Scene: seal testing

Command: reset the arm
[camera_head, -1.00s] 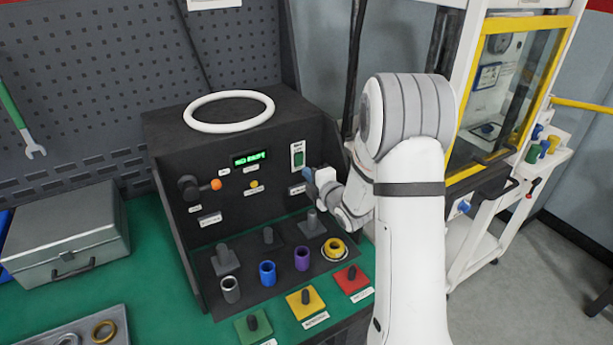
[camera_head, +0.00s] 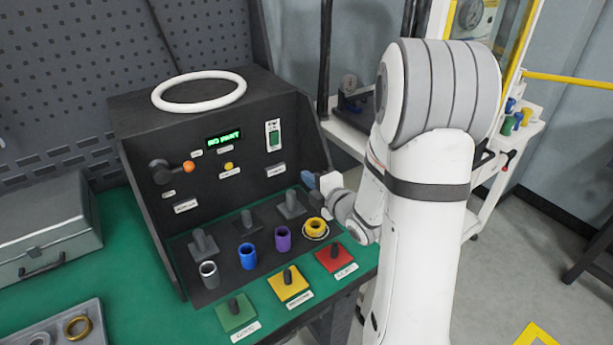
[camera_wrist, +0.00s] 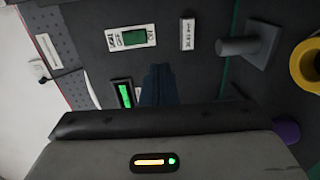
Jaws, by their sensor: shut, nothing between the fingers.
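My gripper (camera_head: 308,180) is at the right of the black test panel (camera_head: 240,180), level with the panel's lower face and apart from the switch. In the wrist view its dark blue fingers (camera_wrist: 158,85) are together with nothing between them. They point towards the panel face, with the green rocker switch (camera_wrist: 134,38) beyond them. The switch also shows in the head view (camera_head: 274,135). My arm is bent, with its elbow high at the right of the head view.
A black fixture shelf at the panel's foot holds grey posts, a blue sleeve (camera_head: 247,256), a purple sleeve (camera_head: 283,239) and a yellow ring (camera_head: 315,227). Green, yellow and red pads (camera_head: 334,258) lie in front. A white ring (camera_head: 199,91) rests on top. A white cart (camera_head: 353,140) stands behind my arm.

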